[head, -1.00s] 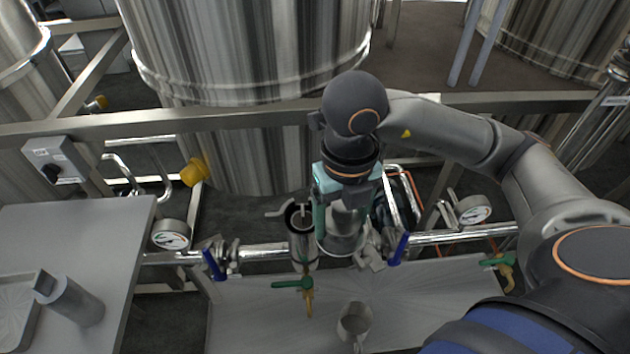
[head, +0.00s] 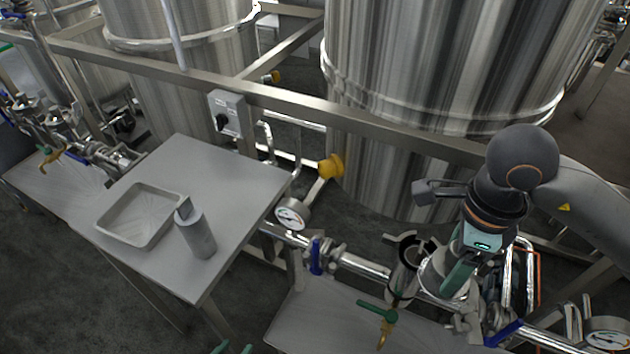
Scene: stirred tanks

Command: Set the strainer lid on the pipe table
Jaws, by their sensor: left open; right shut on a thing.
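My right gripper (head: 456,285) is shut on a shiny silver round piece (head: 432,277), which looks like the strainer lid. It holds this beside the open strainer body (head: 403,284), which has a dark ring at its mouth. The gripper partly hides the piece, and I cannot tell whether it touches anything. A grey table (head: 228,165) stands left of the pipe run, and a low grey bench (head: 325,318) lies under the pipe. I cannot tell which is the pipe table. Only the green fingertips of my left gripper (head: 236,349) show at the bottom edge, apart and empty.
A shallow metal tray (head: 136,240) and a grey cylinder (head: 196,238) stand on the grey table; its back right part is clear. A gauge (head: 292,214), a blue-handled valve (head: 316,257) and a green-handled tap (head: 378,311) line the pipe. A large tank (head: 440,90) stands behind.

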